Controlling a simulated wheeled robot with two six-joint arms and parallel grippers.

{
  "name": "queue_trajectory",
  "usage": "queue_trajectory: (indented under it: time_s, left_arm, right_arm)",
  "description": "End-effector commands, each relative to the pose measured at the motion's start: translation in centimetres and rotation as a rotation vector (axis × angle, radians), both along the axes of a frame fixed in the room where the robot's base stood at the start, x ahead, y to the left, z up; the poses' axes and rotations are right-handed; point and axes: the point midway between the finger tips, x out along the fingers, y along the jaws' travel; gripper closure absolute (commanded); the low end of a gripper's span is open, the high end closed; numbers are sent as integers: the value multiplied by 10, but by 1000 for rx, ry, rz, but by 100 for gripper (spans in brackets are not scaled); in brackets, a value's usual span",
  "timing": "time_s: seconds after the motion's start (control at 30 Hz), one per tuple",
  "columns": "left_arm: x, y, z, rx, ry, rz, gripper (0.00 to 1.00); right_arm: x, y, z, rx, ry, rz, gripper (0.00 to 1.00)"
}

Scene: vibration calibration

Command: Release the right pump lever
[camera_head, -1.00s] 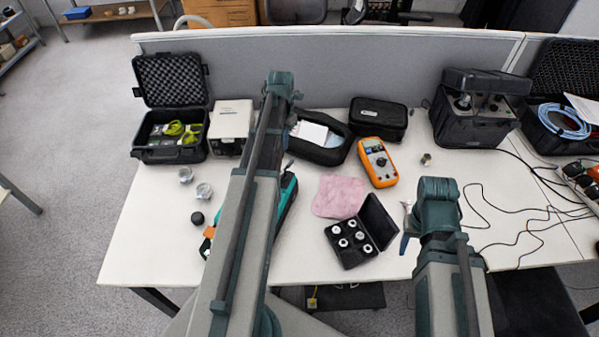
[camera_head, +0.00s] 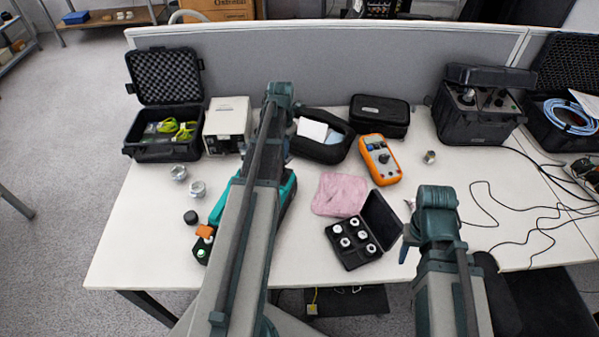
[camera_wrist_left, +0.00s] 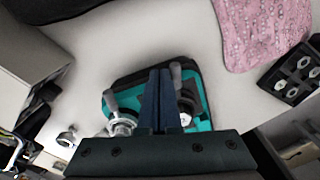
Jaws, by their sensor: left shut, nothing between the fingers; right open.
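The teal and black pump (camera_head: 285,195) lies on the table, partly hidden under my left arm in the head view. In the left wrist view the pump (camera_wrist_left: 204,112) shows two grey levers. The left lever (camera_wrist_left: 111,101) stands beside a round silver fitting. The right lever (camera_wrist_left: 176,76) rises just right of my left gripper's fingers. My left gripper (camera_wrist_left: 160,74) is shut and empty over the pump, its fingers hiding part of it. Contact with the right lever cannot be told. My right gripper (camera_head: 406,240) is open and empty, near the table's front edge.
A black box of fittings (camera_head: 355,247), a pink cloth (camera_head: 338,194) and an orange meter (camera_head: 380,158) lie right of the pump. Metal fittings (camera_head: 197,189) stand to its left. Open black cases and loose cables occupy the back and right.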

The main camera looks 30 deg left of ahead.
Motion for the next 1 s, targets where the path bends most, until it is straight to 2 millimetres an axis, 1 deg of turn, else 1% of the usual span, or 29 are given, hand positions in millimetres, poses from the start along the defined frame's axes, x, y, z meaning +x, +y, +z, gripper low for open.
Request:
queue_trajectory:
  time_s: [0.03,0.37,0.6,1.0]
  left_arm:
    - [1,-4,2,0,0,-47,100]
    - [1,-27,2,0,0,-372,100]
    - [-3,-42,2,0,0,-606,100]
    - [-18,-64,2,0,0,-996,100]
  right_arm:
    - [0,0,1,0,0,0,50]
    - [0,0,2,0,0,0,50]
    - [0,0,2,0,0,0,50]
    - [0,0,2,0,0,0,50]
